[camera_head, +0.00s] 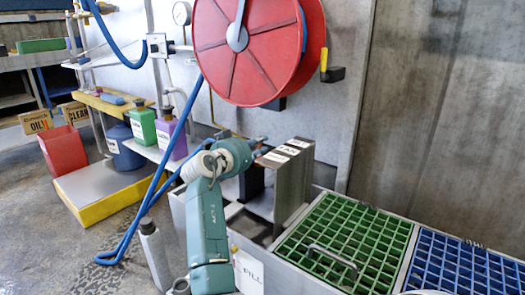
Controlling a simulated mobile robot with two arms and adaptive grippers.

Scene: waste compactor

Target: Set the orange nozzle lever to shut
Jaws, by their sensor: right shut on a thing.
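My right gripper (258,143) is at the end of my teal and white arm in the middle of the head view. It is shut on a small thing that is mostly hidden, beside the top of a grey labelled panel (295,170). A blue hose (150,198) loops low to the left and runs up behind my wrist. I cannot clearly make out the orange nozzle lever; small orange-brown bits show near the fingertips. My left gripper is not in view.
A red hose reel (250,45) hangs above, with a yellow and black fitting (332,73) at its right. Green grating (350,240) and blue grating (465,265) lie at right. Bottles, including a purple jug (172,140), stand on a shelf at left.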

